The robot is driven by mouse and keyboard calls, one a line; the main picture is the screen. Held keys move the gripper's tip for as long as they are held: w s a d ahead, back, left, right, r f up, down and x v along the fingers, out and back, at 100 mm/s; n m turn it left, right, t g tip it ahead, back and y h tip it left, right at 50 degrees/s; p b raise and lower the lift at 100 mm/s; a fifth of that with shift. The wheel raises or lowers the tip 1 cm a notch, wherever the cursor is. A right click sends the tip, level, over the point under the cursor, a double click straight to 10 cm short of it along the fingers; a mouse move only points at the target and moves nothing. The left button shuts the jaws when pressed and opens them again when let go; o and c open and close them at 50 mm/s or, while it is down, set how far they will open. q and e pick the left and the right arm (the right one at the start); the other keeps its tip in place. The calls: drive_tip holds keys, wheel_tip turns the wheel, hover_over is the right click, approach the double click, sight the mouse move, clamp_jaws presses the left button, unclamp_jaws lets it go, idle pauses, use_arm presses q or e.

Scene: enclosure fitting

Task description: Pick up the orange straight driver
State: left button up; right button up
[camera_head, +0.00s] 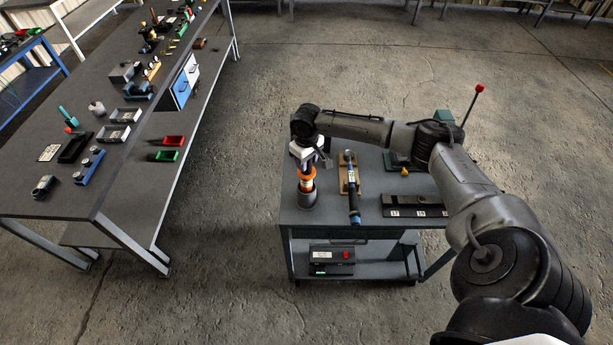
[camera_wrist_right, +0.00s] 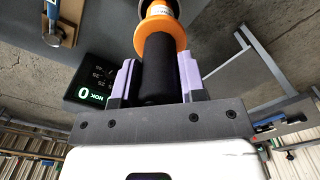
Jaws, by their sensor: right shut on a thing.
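The orange straight driver (camera_head: 306,174) stands upright at the near left corner of the cart. Its lower end is at the mouth of a dark round holder (camera_head: 307,198); I cannot tell how deep it sits inside. My right gripper (camera_head: 304,156) is over the driver's top, pointing down. In the right wrist view, the gripper (camera_wrist_right: 155,85) has its two purple-grey fingers on either side of the driver's black upper body (camera_wrist_right: 158,68), closed on it. The driver's orange collar (camera_wrist_right: 162,38) is just beyond the fingertips. My left gripper is in neither view.
A torque wrench (camera_head: 353,188) lies on a brown stand right of the driver. A dark labelled block (camera_head: 413,207) sits farther right. A box with a red button (camera_head: 331,254) is on the lower shelf. The long workbench (camera_head: 130,178) at left holds several parts and bins. Floor between is clear.

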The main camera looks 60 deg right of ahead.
clamp_jaws()
drive_tip(key=shift+r, duration=0.1)
drive_tip(key=shift+r, duration=0.6)
wheel_tip(320, 180, up, 20)
drive_tip(key=p, duration=0.4)
drive_tip(key=shift+p, duration=0.35)
idle(0.5)
drive_tip(key=shift+f, duration=0.1)
